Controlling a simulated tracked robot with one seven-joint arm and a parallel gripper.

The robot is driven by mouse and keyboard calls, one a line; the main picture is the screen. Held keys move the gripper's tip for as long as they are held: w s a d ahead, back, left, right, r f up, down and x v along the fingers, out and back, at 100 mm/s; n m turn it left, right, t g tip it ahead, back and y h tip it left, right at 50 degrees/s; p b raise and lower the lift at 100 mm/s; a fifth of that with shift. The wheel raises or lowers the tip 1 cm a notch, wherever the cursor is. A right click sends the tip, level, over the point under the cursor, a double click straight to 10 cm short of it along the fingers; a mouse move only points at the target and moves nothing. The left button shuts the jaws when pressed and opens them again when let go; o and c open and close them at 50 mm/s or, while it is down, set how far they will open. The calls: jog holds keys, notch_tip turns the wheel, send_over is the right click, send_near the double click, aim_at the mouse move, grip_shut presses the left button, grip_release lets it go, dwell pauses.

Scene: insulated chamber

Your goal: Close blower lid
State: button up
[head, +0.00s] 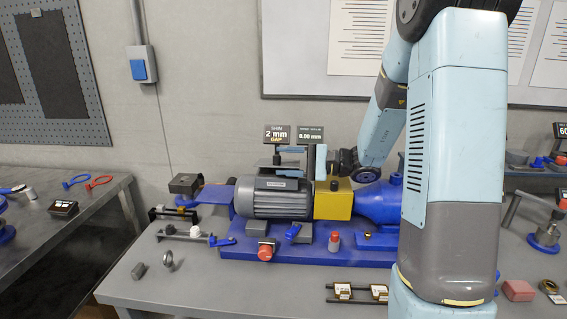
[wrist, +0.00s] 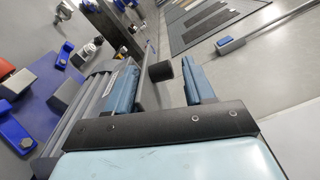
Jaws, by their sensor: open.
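A finned grey motor-like body (head: 276,196), possibly the blower, lies on a blue base (head: 225,248) on the bench. It also shows at the left of the wrist view (wrist: 88,100). I cannot tell for sure which part is the lid. My gripper (head: 284,157) is above the grey body, pointing left in the head view. In the wrist view its two blue-grey fingers (wrist: 158,76) are apart. My arm hides part of the right side.
A yellow block (head: 333,203) and a blue housing (head: 379,204) adjoin the grey body. A red knob (head: 265,251) is in front. Two small displays (head: 277,134) stand behind my gripper. A dark rack (head: 355,292) lies at the front edge. Bare bench shows at the front left.

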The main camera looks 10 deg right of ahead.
jog(key=v, duration=1.2)
jog(key=shift+s+d, duration=0.25)
jog(key=shift+d, duration=0.1)
jog(key=shift+c, duration=0.4)
